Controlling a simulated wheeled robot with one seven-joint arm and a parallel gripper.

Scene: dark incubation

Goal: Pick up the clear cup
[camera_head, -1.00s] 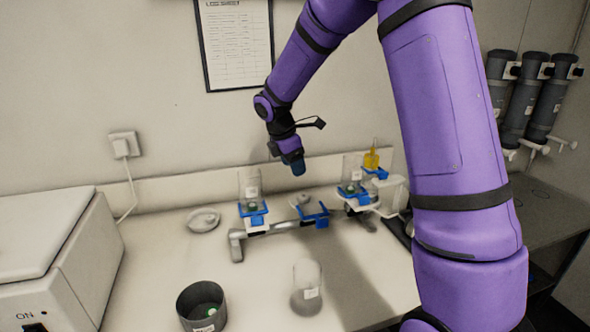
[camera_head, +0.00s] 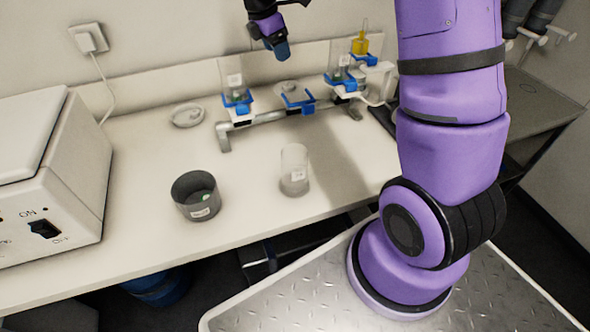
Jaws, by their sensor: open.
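The clear cup (camera_head: 294,170) stands upright on the bench, with a small white label on its side. It looks empty. My gripper (camera_head: 282,50) hangs in the air near the back wall, above and behind the cup and well apart from it. It is small and dark in this view and holds nothing that I can see. Its fingers point down and are open.
A dark pot (camera_head: 184,207) with a label stands left of the cup. Behind is a rack (camera_head: 262,119) with blue clamps and clear vessels. A yellow object (camera_head: 360,45) sits at its right. A dish (camera_head: 187,115) lies back left. A white machine (camera_head: 70,190) fills the left.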

